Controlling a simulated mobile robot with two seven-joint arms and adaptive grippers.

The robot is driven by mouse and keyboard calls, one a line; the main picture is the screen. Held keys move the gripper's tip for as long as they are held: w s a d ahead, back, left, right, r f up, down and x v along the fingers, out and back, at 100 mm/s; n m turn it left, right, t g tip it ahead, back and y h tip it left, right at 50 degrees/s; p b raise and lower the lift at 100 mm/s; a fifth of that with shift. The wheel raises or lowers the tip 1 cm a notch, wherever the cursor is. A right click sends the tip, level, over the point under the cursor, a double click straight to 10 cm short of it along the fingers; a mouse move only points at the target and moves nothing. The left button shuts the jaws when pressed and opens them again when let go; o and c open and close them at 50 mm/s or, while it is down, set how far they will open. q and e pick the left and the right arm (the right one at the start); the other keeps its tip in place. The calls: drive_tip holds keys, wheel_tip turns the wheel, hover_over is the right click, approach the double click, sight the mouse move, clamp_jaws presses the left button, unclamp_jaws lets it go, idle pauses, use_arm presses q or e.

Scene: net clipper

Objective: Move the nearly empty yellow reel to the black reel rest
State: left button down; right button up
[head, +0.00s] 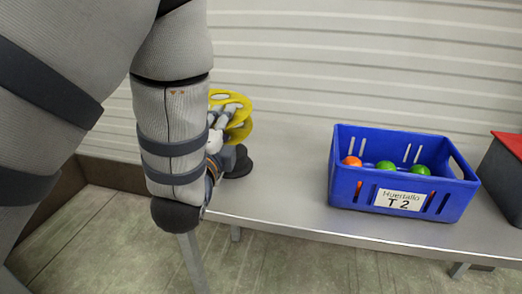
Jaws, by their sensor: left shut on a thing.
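The yellow reel (243,102) is in the head view, just right of my left forearm, with its upper and lower yellow discs showing. My left gripper (226,122) is shut on the reel between the discs; my arm hides part of it. The black reel rest (240,166) stands on the grey table directly below the reel, its left side hidden by my wrist. The reel appears above the rest; I cannot tell whether they touch. My right gripper is not in view.
A blue crate (350,185) labelled "Huertallo T 2" stands on the table to the right, holding orange and green balls. A dark box with a red top (512,143) is at the far right. The table (290,185) is clear between rest and crate.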

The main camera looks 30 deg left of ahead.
use_arm(q)
drive_tip(key=w+f, duration=0.2)
drive_tip(key=w, duration=0.1)
drive_tip(key=w+f+b, duration=0.1)
drive_tip(key=w, duration=0.1)
drive_tip(key=shift+w, duration=0.25)
drive_tip(key=w+f, duration=0.2)
drive_tip(key=f, duration=0.1)
drive_tip(key=w+f+b, duration=0.1)
drive_tip(key=f, duration=0.2)
drive_tip(key=w+f+b, duration=0.1)
drive_tip(key=w+f, duration=0.1)
drive_tip(key=f, duration=0.1)
drive_tip(key=shift+w+d, duration=0.3)
drive_tip(key=shift+w, duration=0.05)
drive_tip(key=shift+r, duration=0.15)
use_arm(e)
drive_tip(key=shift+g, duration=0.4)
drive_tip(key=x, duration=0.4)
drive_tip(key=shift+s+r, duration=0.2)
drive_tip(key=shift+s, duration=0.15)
use_arm(q)
drive_tip(key=shift+f, duration=0.2)
drive_tip(key=c, duration=1)
unclamp_jaws()
drive_tip(key=shift+c, duration=0.2)
drive_tip(key=shift+s, duration=0.1)
